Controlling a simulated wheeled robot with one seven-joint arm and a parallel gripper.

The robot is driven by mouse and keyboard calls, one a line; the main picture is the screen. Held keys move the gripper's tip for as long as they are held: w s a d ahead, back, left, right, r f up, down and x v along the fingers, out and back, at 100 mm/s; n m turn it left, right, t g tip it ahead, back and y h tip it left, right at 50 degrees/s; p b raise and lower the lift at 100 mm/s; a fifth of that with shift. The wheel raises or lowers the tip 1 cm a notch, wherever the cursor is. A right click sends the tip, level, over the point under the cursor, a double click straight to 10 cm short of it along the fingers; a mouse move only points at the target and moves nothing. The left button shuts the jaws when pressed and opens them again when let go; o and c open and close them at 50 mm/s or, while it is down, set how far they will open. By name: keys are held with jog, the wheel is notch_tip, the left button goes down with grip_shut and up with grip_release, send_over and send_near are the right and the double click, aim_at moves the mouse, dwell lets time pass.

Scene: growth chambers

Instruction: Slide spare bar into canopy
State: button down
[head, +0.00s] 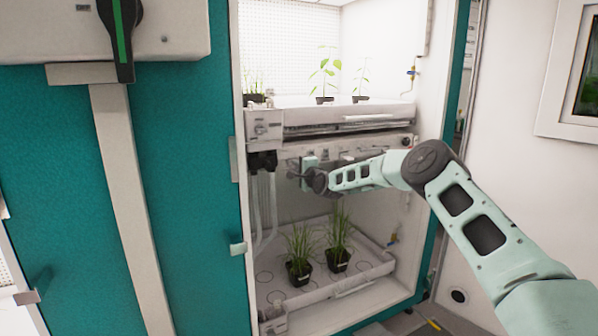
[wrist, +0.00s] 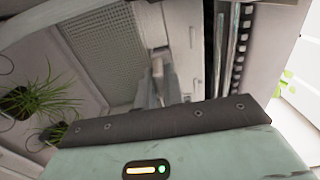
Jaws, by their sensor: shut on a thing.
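The canopy (head: 375,143) is the fixture under the upper shelf of the open chamber. My gripper (head: 309,175) is inside the chamber just below the canopy's left part. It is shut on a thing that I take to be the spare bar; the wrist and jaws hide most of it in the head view. In the wrist view a dark strip with a row of pale squares (wrist: 239,45) runs upright at the right, apart from the grey jaw area (wrist: 160,80). Whether the bar touches the canopy cannot be told.
Below my arm, a white lower tray (head: 350,284) holds two potted grass plants (head: 338,240). Seedlings (head: 324,72) stand on the upper shelf (head: 385,108). White hoses (head: 266,205) hang at the left, and the chamber's right wall (head: 412,240) is close.

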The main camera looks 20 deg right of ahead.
jog(key=shift+w+b, duration=0.35)
jog(key=c, duration=1.4)
grip_release()
jog(key=shift+c, duration=0.2)
jog(key=shift+s, duration=0.1)
jog(key=s, duration=0.9)
jog(key=shift+d, duration=0.15)
